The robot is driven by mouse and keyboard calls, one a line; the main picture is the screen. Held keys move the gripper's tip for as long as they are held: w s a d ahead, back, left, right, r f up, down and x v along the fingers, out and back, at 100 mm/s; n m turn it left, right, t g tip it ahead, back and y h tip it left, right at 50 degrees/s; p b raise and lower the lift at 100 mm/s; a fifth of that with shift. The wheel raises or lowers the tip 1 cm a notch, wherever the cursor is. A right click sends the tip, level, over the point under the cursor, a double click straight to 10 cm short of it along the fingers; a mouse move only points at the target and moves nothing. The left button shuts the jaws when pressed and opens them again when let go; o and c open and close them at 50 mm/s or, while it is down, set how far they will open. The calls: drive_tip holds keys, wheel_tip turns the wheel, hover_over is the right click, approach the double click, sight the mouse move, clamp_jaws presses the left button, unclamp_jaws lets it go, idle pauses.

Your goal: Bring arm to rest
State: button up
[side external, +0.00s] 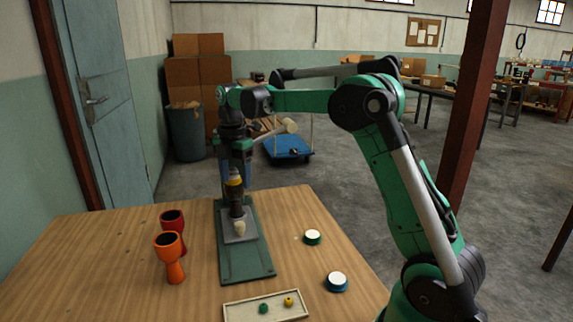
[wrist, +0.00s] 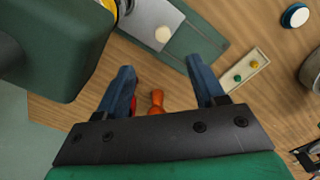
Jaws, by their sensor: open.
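My gripper (wrist: 163,68) points down with its two blue fingers spread wide and nothing between them. In the side view, the blue fingers show partly behind the upright tool on the green stand (side external: 247,264). An orange goblet drum (side external: 170,262) and a red goblet drum (side external: 173,222) stand upright at the table's left. In the wrist view, the orange drum (wrist: 157,98) shows between the fingers, below their tips in the picture. The red drum (wrist: 133,103) is mostly hidden by the left finger.
A white disc with a green rim (side external: 312,237) and one with a blue rim (side external: 337,281) lie right of the stand. A shallow tray (side external: 236,312) holds a green piece (side external: 263,308) and a yellow piece (side external: 289,301). The table's left front (side external: 80,275) is clear.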

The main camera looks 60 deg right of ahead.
drive_tip(key=shift+r, duration=0.15)
drive_tip(key=s+a+f+m+t, duration=0.1)
drive_tip(key=s+a+m+t, duration=0.6)
drive_tip(key=s+a+m, duration=0.6)
drive_tip(key=m, duration=0.5)
drive_tip(key=shift+s+a, duration=0.25)
drive_tip(key=shift+a, duration=0.15)
